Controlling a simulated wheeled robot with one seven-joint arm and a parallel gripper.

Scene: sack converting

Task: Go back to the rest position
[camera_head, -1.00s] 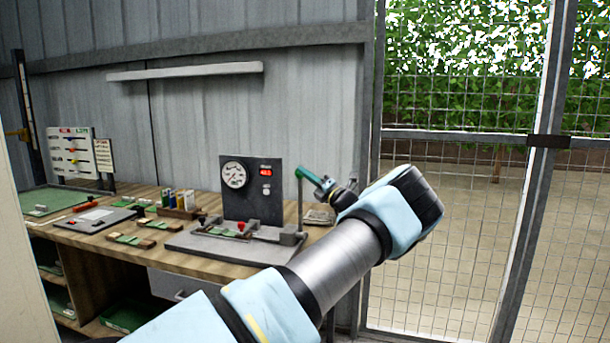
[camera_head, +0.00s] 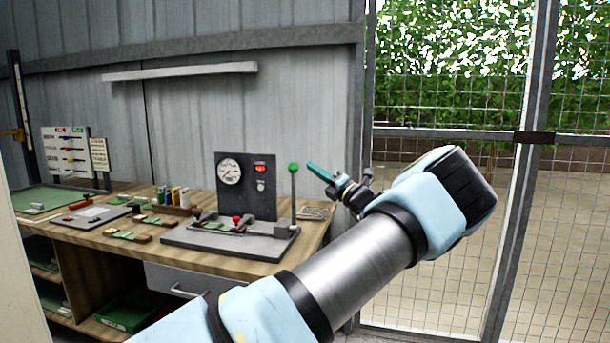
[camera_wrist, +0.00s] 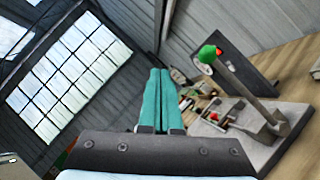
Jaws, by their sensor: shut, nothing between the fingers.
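My gripper (camera_head: 314,169) is to the right of the green-knobbed lever (camera_head: 293,190) in the head view, above the right end of the workbench. Its teal fingers lie together and are empty. In the wrist view the fingers (camera_wrist: 160,85) point away side by side, with the green knob (camera_wrist: 208,53) to their right and clear of them. My arm reaches across the lower right of the head view. The lever stands upright on a grey base plate (camera_head: 200,240) in front of a panel with a dial gauge (camera_head: 230,172) and a red display.
The wooden workbench (camera_head: 250,267) also bears green-topped pieces (camera_head: 130,236), a rack of coloured tubes (camera_head: 178,210), a grey tablet-like box (camera_head: 90,217) and a green mat (camera_head: 50,198). A wire mesh fence (camera_head: 450,290) stands at the right. A grey wall is behind the bench.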

